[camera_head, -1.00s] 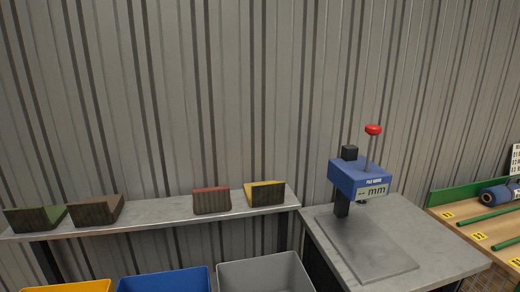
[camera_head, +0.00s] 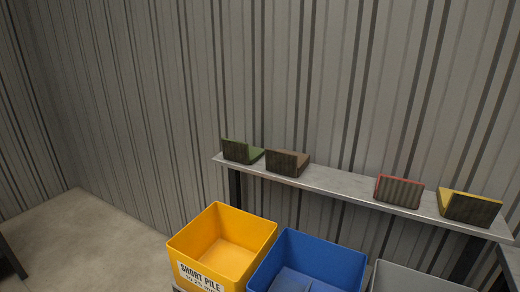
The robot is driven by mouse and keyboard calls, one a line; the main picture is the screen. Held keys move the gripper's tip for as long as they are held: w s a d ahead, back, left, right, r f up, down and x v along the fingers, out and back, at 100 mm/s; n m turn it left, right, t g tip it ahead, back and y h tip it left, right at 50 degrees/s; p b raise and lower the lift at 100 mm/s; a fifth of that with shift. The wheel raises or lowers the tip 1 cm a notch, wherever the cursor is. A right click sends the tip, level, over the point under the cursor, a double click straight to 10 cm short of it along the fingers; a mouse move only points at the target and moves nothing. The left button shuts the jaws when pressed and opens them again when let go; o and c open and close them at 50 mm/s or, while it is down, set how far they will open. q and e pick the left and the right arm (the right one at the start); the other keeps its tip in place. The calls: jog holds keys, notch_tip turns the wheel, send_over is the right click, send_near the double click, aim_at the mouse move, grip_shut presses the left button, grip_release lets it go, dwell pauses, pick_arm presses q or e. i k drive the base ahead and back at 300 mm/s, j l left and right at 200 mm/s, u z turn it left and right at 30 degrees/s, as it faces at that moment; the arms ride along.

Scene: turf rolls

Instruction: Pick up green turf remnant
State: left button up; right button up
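The green turf remnant (camera_head: 240,152) rests at the left end of a narrow grey shelf (camera_head: 335,183). It is a folded piece with a dark ribbed backing facing me and a green surface showing behind it. Neither of my grippers shows in the head view.
A brown remnant (camera_head: 287,163), a red-edged one (camera_head: 399,192) and a yellow one (camera_head: 469,207) also sit on the shelf. Below stand a yellow bin (camera_head: 199,255) labelled "SHORT PILE", a blue bin (camera_head: 330,254) and a grey bin (camera_head: 415,280). Floor (camera_head: 85,235) is open at left.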

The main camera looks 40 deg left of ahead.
aim_at(237, 152)
jog(key=u, duration=1.25)
jog(key=i+j+u, duration=0.25)
jog(key=j, duration=0.15)
jog(key=j+u, duration=0.2)
jog(key=j, duration=0.2)
jog(key=i+j+u, duration=0.9)
jog(key=u, duration=0.2)
jog(key=i+j, duration=0.15)
jog(key=i, duration=0.25)
jog(key=i+j+z, duration=0.1)
jog(key=i, duration=0.25)
jog(key=i+j, duration=0.15)
jog(key=i, duration=0.25)
jog(key=i+z, duration=0.25)
jog(key=z, duration=0.15)
jog(key=i+z, duration=0.25)
jog(key=z, duration=0.15)
jog(key=i+z, duration=0.25)
jog(key=z, duration=0.15)
jog(key=i+z, duration=0.2)
jog(key=z, duration=0.2)
jog(key=i+z, duration=0.2)
jog(key=z, duration=0.25)
jog(key=i+z, duration=0.2)
jog(key=z, duration=0.2)
jog(key=j, duration=0.05)
